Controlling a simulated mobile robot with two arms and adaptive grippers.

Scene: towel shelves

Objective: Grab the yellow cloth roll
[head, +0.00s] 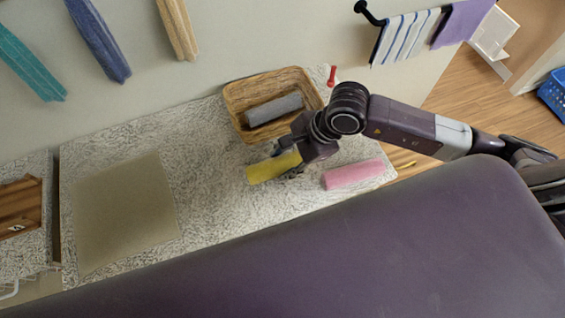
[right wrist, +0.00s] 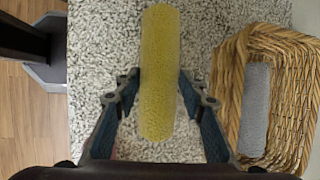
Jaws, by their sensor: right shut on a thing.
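The yellow cloth roll (head: 265,168) is near the middle of the speckled counter in the head view, in front of the wicker basket. My right gripper (head: 290,163) is shut on the roll, near its right end. In the right wrist view the yellow roll (right wrist: 159,75) stretches away between the two fingers of my right gripper (right wrist: 158,95), one on each side. Whether the roll still touches the counter I cannot tell. My left gripper is not in view.
A wicker basket (head: 236,98) holds a grey roll (head: 274,109). A pink roll (head: 353,174) lies right of my gripper. A flat beige mat (head: 125,210) lies at left on the counter (head: 205,150). Towels hang on the wall behind.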

